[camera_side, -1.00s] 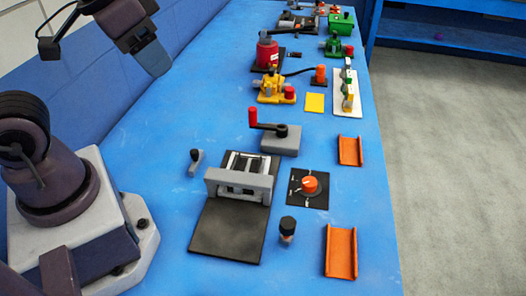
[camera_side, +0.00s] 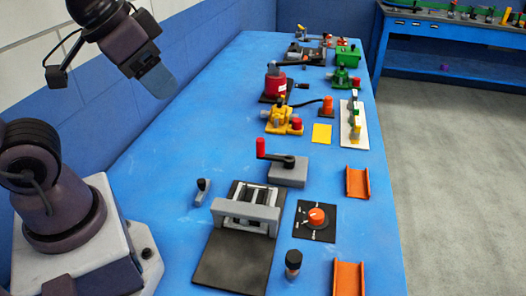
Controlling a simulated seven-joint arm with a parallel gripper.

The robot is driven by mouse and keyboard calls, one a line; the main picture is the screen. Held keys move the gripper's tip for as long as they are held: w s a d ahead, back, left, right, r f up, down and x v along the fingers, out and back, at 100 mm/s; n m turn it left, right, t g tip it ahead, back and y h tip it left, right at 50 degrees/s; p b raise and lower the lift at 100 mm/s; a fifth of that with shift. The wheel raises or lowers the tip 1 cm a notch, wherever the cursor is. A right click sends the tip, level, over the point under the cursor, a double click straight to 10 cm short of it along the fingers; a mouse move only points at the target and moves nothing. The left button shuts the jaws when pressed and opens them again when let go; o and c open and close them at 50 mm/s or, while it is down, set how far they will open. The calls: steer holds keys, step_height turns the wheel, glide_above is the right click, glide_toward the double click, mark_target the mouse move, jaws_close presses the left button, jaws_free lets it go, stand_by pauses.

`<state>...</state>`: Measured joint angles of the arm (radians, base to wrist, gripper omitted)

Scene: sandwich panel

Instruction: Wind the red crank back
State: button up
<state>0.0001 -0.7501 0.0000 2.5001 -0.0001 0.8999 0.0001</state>
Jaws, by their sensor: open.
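The red crank (camera_side: 261,149) has an upright red handle on a dark arm. The arm is mounted on a grey block (camera_side: 287,173) in the middle of the blue table. The handle end points left, away from the pivot. My gripper (camera_side: 160,84) is high at the upper left, well apart from the crank, over the far left edge of the table. It is seen from the side and holds nothing that I can see. The gap between its fingers is hard to make out.
A grey press-like frame on a black plate (camera_side: 232,262) stands nearer than the crank. An orange dial (camera_side: 316,216), a dark knob (camera_side: 293,259) and orange channels (camera_side: 357,183) lie to the right. Yellow, red and green devices stand farther back. The table's left side (camera_side: 180,145) is clear.

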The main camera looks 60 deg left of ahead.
steer(key=w+a+f+n+g, duration=0.2)
steer(key=w+a+f+g, duration=0.1)
steer(key=w+a+f, duration=0.15)
steer(key=m+t, duration=0.2)
glide_toward(260, 140)
steer(key=x, duration=1.2)
jaws_close()
